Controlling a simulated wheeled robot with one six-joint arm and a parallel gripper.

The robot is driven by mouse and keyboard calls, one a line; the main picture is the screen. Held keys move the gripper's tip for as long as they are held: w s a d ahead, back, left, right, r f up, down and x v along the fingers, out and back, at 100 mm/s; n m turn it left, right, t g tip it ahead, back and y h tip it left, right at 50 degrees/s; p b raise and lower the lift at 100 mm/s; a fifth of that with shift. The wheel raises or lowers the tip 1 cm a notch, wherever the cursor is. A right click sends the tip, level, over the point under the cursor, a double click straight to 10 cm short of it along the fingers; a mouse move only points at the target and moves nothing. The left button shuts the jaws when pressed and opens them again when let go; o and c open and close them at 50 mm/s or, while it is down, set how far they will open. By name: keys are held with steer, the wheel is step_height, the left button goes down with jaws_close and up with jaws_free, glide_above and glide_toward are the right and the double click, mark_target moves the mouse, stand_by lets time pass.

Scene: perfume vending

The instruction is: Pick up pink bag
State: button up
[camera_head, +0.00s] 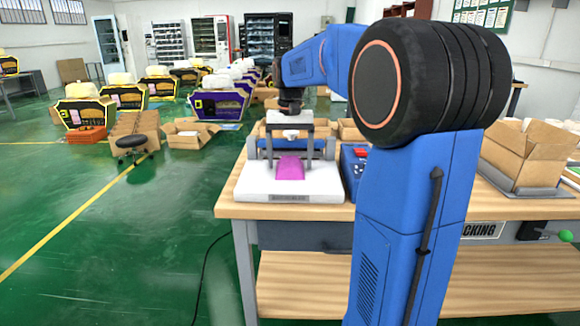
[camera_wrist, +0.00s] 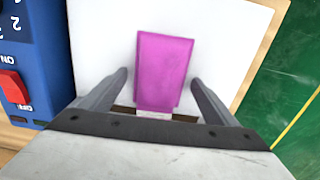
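The pink bag (camera_head: 290,167) lies on a white platform (camera_head: 262,184) at the front left of the wooden table. In the wrist view the pink bag (camera_wrist: 164,70) lies between the two fingers, with clear gaps on both sides. My gripper (camera_head: 290,150) is open and points down over the bag. In the wrist view my gripper (camera_wrist: 160,82) shows one finger to each side of the bag. The bag's near end reaches toward the gripper's body. I cannot tell how far the fingertips are above the platform.
A blue box with a red switch (camera_wrist: 14,87) stands beside the platform; the blue box (camera_head: 354,170) is right of it in the head view. An open cardboard box (camera_head: 525,155) sits at the table's right. Green floor (camera_head: 110,230) lies open to the left.

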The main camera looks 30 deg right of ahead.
steer(key=c, duration=1.1)
steer(key=shift+r, duration=0.1)
